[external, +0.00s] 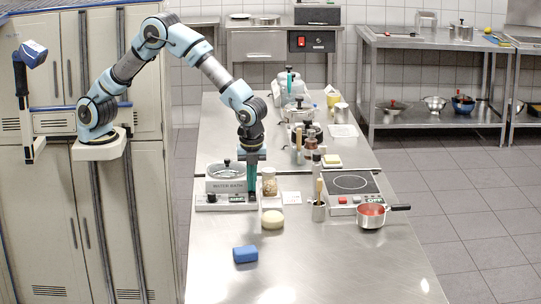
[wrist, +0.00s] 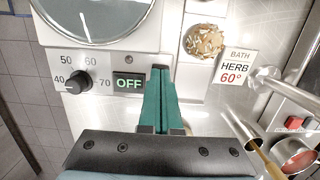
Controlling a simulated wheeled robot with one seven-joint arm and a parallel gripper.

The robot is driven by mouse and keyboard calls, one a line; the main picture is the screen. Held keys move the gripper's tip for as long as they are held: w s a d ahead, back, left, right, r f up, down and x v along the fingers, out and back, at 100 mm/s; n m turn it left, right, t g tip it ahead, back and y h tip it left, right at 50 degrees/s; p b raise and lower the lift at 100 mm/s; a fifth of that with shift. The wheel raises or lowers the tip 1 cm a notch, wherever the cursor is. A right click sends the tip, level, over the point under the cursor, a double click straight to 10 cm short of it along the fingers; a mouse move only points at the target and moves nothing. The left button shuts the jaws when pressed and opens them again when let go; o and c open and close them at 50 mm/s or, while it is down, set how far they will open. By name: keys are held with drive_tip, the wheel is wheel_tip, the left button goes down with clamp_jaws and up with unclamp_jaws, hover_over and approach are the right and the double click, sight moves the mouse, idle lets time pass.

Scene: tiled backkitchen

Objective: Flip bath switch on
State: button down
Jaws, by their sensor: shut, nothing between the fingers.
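The water bath (external: 225,186) stands on the steel counter, its front panel facing the near side. In the wrist view its panel (wrist: 97,62) has a black dial (wrist: 77,80) with marks from 40 to 70. Beside it a display (wrist: 128,83) reads OFF in green-white letters. My gripper (external: 252,190) points down at the right end of the panel. Its teal fingers (wrist: 160,70) are shut together with nothing between them, just right of the display. No bath switch is visible; the fingers cover that part of the panel. Contact cannot be told.
A blue sponge (external: 245,254) lies in front.

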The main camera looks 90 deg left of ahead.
sight(253, 194)
drive_tip(key=shift+a+f+b, duration=0.25)
drive_tip(key=shift+f+b, duration=0.05)
drive_tip(key=shift+f, duration=0.05)
drive_tip(key=shift+d+r+h, duration=0.1)
drive_tip(key=shift+r+h, duration=0.05)
drive_tip(key=shift+h, duration=0.15)
drive_tip(key=shift+d, duration=0.1)
drive_tip(key=shift+d+r+p, duration=0.15)
drive_tip(key=shift+d+p, duration=0.4)
drive_tip(key=shift+d, duration=0.15)
drive_tip(key=r+p, duration=0.2)
drive_tip(key=r, duration=0.1)
drive_tip(key=r+p, duration=0.1)
drive_tip(key=shift+a+r+p, duration=0.3)
drive_tip(key=shift+r+p, duration=0.05)
drive_tip(key=shift+r, duration=0.05)
drive_tip(key=shift+w+r+b, duration=0.1)
drive_tip(key=shift+r+b, duration=0.2)
drive_tip(key=shift+b, duration=0.55)
wheel_tip(253, 194, up, 8)
drive_tip(key=a+b, duration=0.1)
drive_tip(key=b, duration=0.1)
drive_tip(key=shift+a+r, duration=0.15)
drive_tip(key=shift+r, duration=0.1)
